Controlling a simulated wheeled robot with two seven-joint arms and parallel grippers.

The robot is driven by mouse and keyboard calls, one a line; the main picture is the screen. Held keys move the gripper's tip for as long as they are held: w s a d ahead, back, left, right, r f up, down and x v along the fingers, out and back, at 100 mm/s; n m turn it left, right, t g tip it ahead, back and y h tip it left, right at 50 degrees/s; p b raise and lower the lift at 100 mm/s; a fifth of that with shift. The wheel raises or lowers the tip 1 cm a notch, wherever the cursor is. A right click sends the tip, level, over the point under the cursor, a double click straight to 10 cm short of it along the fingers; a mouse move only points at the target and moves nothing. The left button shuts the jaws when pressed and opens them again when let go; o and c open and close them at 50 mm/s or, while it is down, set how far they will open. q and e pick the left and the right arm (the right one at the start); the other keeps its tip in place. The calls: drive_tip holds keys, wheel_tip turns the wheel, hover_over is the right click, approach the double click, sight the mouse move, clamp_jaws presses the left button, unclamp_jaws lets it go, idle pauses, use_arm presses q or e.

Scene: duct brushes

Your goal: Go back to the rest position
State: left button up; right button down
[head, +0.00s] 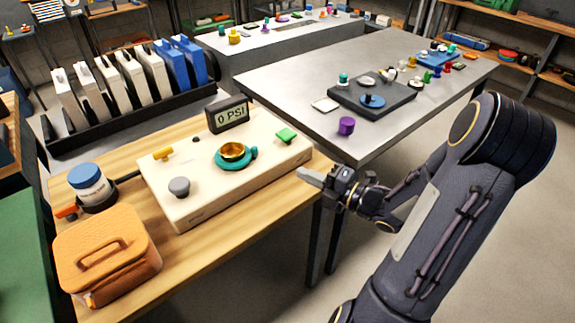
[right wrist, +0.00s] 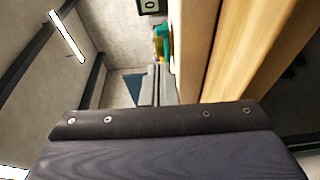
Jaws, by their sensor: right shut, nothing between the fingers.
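My right gripper (head: 312,176) is shut and empty in the head view. It hangs just off the right end of the wooden bench (head: 215,222), close to the right side of a cream box (head: 215,187). The box carries a gold cup on a teal base (head: 233,152), a grey knob (head: 179,187), a yellow valve handle (head: 163,153) and a green piece (head: 286,135). A display reading 0 PSI (head: 227,116) stands behind it. My left gripper is not in view.
An orange case (head: 107,250) and a blue-lidded jar (head: 89,183) stand at the bench's left. A rack (head: 120,119) of white and blue upright units is behind. A metal table (head: 290,88) with a dark tray (head: 395,103) and a purple cylinder (head: 346,126) lies beyond my right arm. Open floor is at the right.

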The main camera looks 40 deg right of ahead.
drive_tip(key=shift+s+d, duration=0.1)
drive_tip(key=shift+s, duration=0.05)
drive_tip(key=shift+w+r, duration=0.2)
drive_tip(key=shift+w, duration=0.05)
wheel_tip(320, 180, up, 9)
drive_tip(key=m+g+h+p, duration=0.4)
drive_tip(key=m+h+p, duration=0.2)
drive_tip(key=m+h, duration=0.5)
drive_tip(key=s+a+r+m+g+y+p, duration=0.3)
drive_tip(key=s+a+m+g+y, duration=0.4)
drive_tip(key=s+a+m, duration=0.6)
drive_tip(key=s+a+y+p, duration=0.1)
drive_tip(key=s+a, duration=0.1)
drive_tip(key=s, duration=0.1)
drive_tip(key=shift+s+a, duration=0.25)
drive_tip(key=shift+s, duration=0.15)
